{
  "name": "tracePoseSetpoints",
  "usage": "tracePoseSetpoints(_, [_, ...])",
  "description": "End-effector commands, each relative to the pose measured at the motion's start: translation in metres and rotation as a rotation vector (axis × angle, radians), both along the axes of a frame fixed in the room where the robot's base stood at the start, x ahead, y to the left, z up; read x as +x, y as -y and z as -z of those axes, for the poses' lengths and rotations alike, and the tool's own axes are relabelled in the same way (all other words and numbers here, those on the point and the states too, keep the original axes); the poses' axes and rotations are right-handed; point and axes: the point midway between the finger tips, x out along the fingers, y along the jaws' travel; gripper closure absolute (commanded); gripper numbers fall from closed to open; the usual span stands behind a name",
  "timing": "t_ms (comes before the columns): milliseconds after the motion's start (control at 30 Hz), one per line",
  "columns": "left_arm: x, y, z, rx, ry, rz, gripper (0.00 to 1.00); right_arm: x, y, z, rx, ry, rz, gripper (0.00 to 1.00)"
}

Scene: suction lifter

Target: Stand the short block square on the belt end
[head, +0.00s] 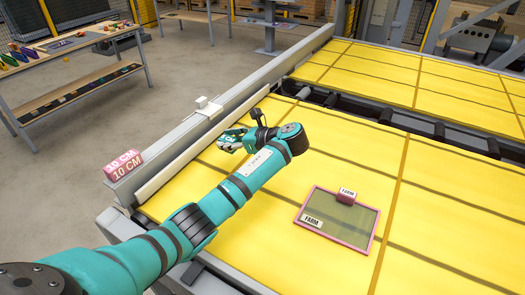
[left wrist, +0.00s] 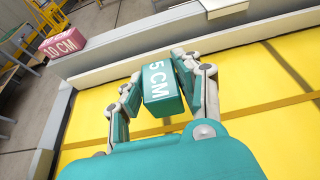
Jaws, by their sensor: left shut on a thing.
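The short block is a teal block marked 5 CM (left wrist: 163,90), seen in the left wrist view. My left gripper (left wrist: 163,74) is shut on it, one finger at each side, with the label facing the camera. In the head view the left gripper (head: 235,138) is over the yellow belt (head: 330,140), near the grey side rail (head: 180,135). The block is small there and its underside is hidden, so I cannot tell its height above the belt. My right gripper is not in view.
A pink block marked 10 CM (head: 123,165) sits on the side rail. A pink-framed panel (head: 338,218) with a small pink block (head: 347,196) lies on the belt at right. A workbench (head: 75,48) stands at upper left. Much of the belt is clear.

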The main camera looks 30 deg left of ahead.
Motion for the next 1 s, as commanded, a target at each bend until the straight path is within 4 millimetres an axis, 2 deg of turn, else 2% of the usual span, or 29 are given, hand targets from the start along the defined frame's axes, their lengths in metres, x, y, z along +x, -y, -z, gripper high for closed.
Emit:
tracePoseSetpoints(100, [-0.001, 0.000, 0.024, 0.000, -0.008, -0.001, 0.98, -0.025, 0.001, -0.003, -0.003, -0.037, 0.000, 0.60])
tracePoseSetpoints(200, [-0.001, 0.000, 0.040, -0.001, -0.005, 0.000, 0.98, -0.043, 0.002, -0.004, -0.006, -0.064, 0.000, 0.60])
tracePoseSetpoints(300, [-0.001, 0.000, 0.049, -0.001, -0.002, 0.000, 0.98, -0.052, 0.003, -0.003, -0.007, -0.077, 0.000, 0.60])
tracePoseSetpoints(433, [-0.002, 0.000, 0.065, -0.001, -0.005, 0.000, 0.98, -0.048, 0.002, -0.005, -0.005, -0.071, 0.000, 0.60])
tracePoseSetpoints(600, [-0.001, 0.000, 0.085, -0.001, -0.003, 0.000, 0.98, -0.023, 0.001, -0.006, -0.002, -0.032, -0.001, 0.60])
tracePoseSetpoints(700, [-0.001, 0.000, 0.088, -0.001, -0.001, -0.001, 0.98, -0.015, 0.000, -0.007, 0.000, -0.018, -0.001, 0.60])
tracePoseSetpoints(1000, [-0.001, 0.000, 0.091, -0.001, -0.001, -0.001, 0.98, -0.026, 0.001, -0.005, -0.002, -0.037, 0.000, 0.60])
